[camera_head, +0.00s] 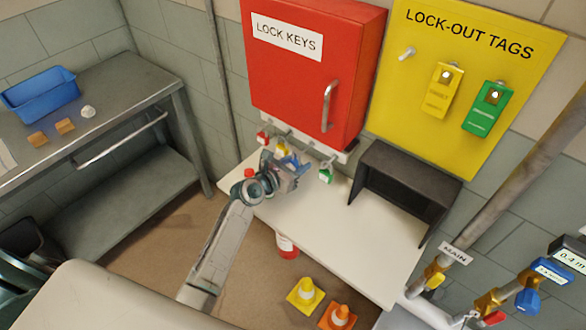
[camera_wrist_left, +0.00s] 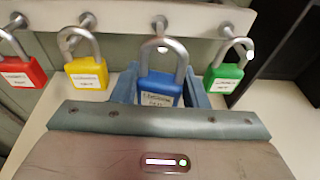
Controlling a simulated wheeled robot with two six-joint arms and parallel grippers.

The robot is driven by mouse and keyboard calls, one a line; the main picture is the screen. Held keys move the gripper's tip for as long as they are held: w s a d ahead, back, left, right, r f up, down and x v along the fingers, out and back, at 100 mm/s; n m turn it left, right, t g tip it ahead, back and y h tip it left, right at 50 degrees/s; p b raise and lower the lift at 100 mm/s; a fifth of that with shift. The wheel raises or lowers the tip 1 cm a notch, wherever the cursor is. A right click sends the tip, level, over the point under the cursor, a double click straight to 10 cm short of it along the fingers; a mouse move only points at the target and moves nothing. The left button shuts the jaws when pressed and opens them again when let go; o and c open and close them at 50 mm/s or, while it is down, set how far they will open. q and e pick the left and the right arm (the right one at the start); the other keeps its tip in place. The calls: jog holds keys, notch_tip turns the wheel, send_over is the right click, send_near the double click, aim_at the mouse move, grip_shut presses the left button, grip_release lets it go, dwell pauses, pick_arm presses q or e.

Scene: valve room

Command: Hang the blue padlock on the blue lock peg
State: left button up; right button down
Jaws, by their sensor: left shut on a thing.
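The blue padlock (camera_wrist_left: 160,88) is upright between the fingers of my left gripper (camera_head: 292,170), which is shut on its body. In the head view the padlock (camera_head: 289,160) is small and partly hidden by the gripper. In the left wrist view its shackle overlaps the blue lock peg (camera_wrist_left: 160,22), and a round peg tip seems to show inside the loop. I cannot tell how far the shackle sits along the peg. The peg is on the pale rail (camera_wrist_left: 195,14) under the red cabinet. My right gripper is not in view.
Red (camera_wrist_left: 22,72), yellow (camera_wrist_left: 86,73) and green (camera_wrist_left: 222,77) padlocks hang on neighbouring pegs, close on both sides. The red key cabinet (camera_head: 300,90) is above. A dark open box (camera_head: 405,190) stands on the white table (camera_head: 340,235), whose middle is clear.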

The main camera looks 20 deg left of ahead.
pick_arm(q)
jog(key=x, duration=0.3)
jog(key=shift+w+f+b, duration=0.1)
jog(key=shift+w+b, duration=0.2)
dwell(0.5)
jog(key=o, duration=1.1)
jog(key=shift+o, duration=0.2)
jog(key=shift+s, duration=0.1)
